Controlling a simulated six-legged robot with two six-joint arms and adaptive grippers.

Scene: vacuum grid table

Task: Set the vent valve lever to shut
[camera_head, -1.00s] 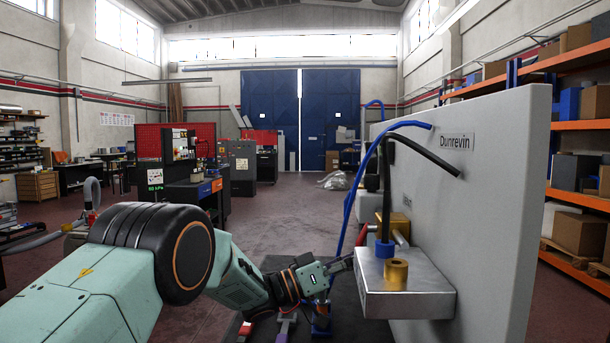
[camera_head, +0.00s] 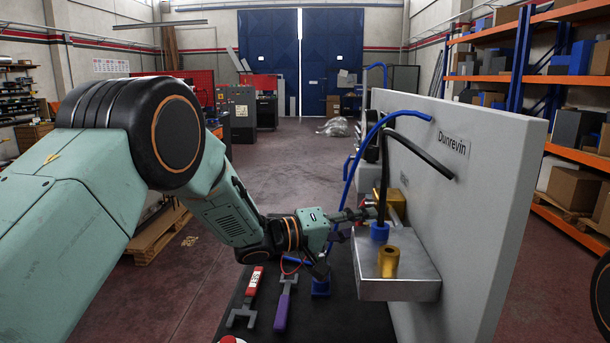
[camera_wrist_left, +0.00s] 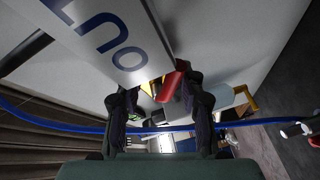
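The red vent valve lever (camera_wrist_left: 172,84) shows in the left wrist view between the fingers of my left gripper (camera_wrist_left: 158,93), closer to the right-hand finger. The fingers are apart, with a gap beside the lever; I cannot tell whether one touches it. In the head view, my left gripper (camera_head: 366,213) is at the brass valve body (camera_head: 397,203), just left of the grey panel (camera_head: 470,210). There the gripper hides the lever, and its setting cannot be read. My right gripper is not in view.
A metal block (camera_head: 400,288) with a brass fitting (camera_head: 388,262) juts from the panel below the gripper. A blue hose (camera_head: 352,160) and a black hose (camera_head: 384,170) hang close by. Red-handled (camera_head: 254,282) and purple-handled (camera_head: 284,302) tools lie on the dark surface below.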

